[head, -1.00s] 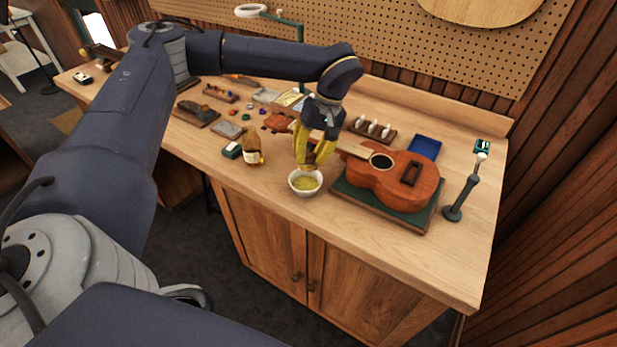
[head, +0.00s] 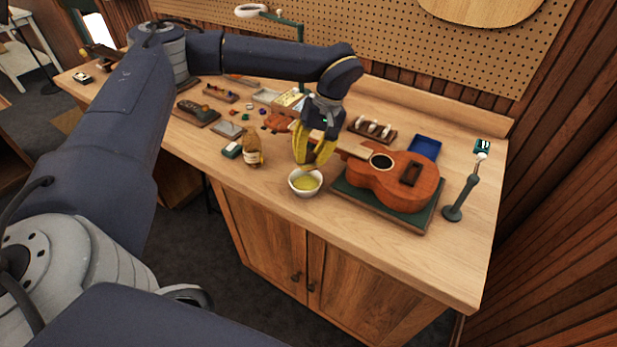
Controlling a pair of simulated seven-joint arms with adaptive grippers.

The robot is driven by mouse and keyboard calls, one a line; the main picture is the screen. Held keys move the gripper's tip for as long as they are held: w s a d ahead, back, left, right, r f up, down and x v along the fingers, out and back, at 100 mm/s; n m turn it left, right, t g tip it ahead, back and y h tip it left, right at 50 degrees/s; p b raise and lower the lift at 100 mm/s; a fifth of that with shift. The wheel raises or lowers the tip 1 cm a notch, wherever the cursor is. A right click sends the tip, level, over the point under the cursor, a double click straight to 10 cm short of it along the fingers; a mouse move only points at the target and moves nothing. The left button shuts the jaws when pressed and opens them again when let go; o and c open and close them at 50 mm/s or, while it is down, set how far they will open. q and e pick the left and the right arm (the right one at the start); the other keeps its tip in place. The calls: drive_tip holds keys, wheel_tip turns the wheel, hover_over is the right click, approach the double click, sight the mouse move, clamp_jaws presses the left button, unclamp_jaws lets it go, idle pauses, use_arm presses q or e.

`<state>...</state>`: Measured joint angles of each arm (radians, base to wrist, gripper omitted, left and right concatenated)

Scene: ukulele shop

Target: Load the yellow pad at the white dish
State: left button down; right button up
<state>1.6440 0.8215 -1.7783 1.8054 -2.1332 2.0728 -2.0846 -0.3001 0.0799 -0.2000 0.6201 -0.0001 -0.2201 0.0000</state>
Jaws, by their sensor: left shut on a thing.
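The white dish (head: 293,187) stands near the front edge of the workbench and holds a yellowish liquid. My left gripper (head: 313,162) points down just above the dish's back rim, with its yellow fingers closed. It is shut on the yellow pad, but the pad is mostly hidden between the fingers and hard to tell from them. The fingertips appear clear of the liquid. My right gripper is not in view.
A ukulele (head: 400,182) lies on a green mat (head: 410,221) right of the dish. An amber bottle (head: 252,148) stands to the left. A blue tray (head: 425,148) and a small upright stand (head: 463,195) are at the right. The bench front right is clear.

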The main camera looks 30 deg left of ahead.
use_arm(q)
drive_tip(key=shift+r, duration=0.15)
drive_tip(key=shift+r, duration=1.85)
